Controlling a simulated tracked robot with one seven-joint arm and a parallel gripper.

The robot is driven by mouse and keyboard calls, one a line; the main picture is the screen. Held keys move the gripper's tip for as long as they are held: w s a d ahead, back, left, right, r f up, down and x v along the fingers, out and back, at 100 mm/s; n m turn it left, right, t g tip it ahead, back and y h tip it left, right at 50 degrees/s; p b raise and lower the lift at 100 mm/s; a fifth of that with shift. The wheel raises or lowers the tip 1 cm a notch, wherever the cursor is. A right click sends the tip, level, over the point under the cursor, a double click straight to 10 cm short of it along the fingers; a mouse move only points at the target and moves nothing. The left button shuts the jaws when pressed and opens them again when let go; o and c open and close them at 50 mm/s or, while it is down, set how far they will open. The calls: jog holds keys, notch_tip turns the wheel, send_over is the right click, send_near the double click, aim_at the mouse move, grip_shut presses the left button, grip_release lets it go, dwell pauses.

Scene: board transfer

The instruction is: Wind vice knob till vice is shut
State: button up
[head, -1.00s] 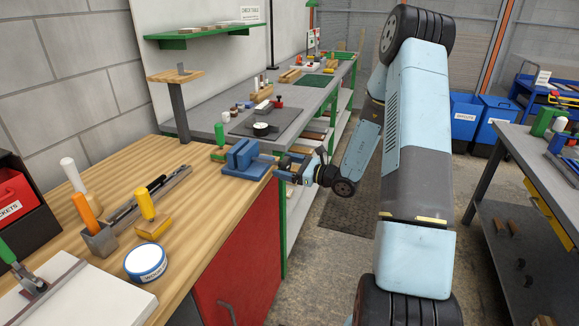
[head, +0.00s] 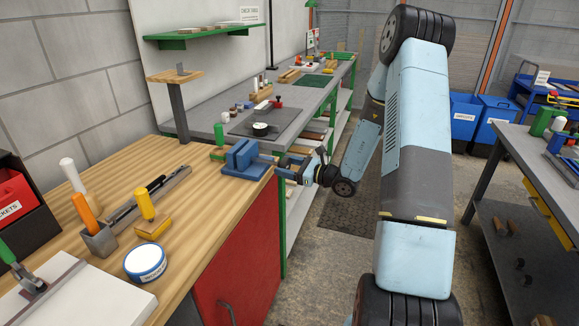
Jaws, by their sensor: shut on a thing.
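The blue vice (head: 243,159) sits at the right edge of the wooden bench, near its far corner. Its screw runs out to the right, past the bench edge. My gripper (head: 291,166) is at the outer end of that screw, shut on the vice knob, which the fingers mostly hide. The arm reaches in from the right. The gap between the vice jaws is too small in the picture to judge clearly.
On the wooden bench (head: 190,215) stand a tool rack (head: 100,238), a yellow-handled tool (head: 147,206) and a round white tin (head: 145,262). A green-handled tool (head: 219,135) is close behind the vice. A grey bench (head: 210,115) lies beyond.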

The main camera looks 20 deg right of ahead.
jog(key=shift+w+a+r+m, duration=0.1)
jog(key=shift+w+a+m, duration=0.05)
jog(key=shift+m, duration=0.65)
jog(key=m, duration=0.4)
jog(key=shift+m+g, duration=0.3)
jog(key=shift+m, duration=0.1)
jog(key=m, duration=0.4)
jog(key=shift+a+g, duration=0.1)
jog(key=shift+g, duration=0.3)
jog(key=shift+m, duration=1.6)
jog(key=o, duration=1)
